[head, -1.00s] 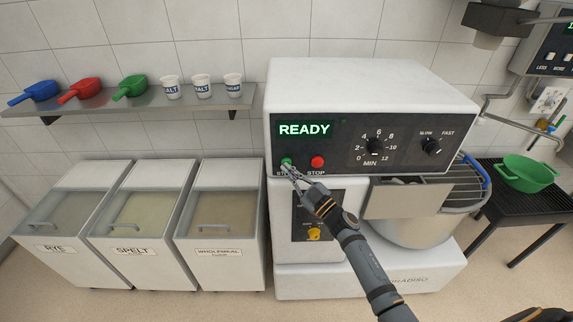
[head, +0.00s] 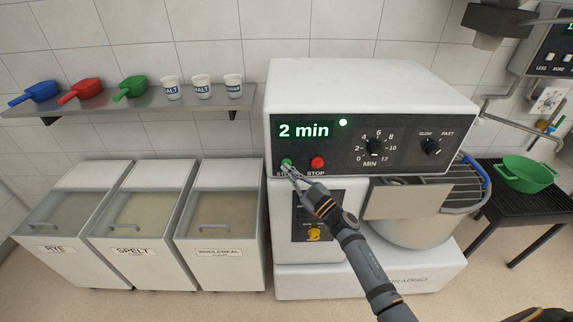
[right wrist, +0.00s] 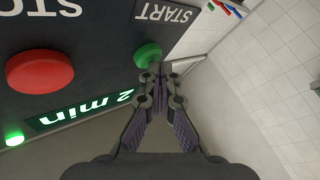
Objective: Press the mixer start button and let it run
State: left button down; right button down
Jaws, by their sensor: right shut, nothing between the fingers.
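The mixer (head: 370,90) stands at the centre of the head view, a white machine with a black control panel. Its display (head: 304,130) reads "2 min" and a green lamp (head: 343,123) is lit beside it. My right gripper (head: 287,170) is shut and empty, its tips at the green start button (head: 286,162). In the right wrist view the closed fingertips (right wrist: 160,70) reach the green button (right wrist: 147,54); whether they touch it I cannot tell. The red stop button (head: 317,162) is just to the right. My left gripper is not in view.
The mixer bowl (head: 415,228) sits under a wire guard at the right. The time dial (head: 375,147) and speed dial (head: 431,146) are on the panel. Flour bins (head: 225,256) stand at the left, below a shelf (head: 140,107) with scoops and cups.

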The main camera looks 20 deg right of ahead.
jog(key=shift+s+a, duration=0.2)
jog(key=shift+s, duration=0.45)
jog(key=s+p, duration=0.1)
jog(key=s, duration=0.1)
jog(key=s+a+p, duration=0.1)
jog(key=s, duration=0.1)
jog(key=shift+s+a+p, duration=0.2)
jog(key=shift+s+p, duration=0.1)
jog(key=shift+s, duration=0.1)
jog(key=shift+f, duration=0.1)
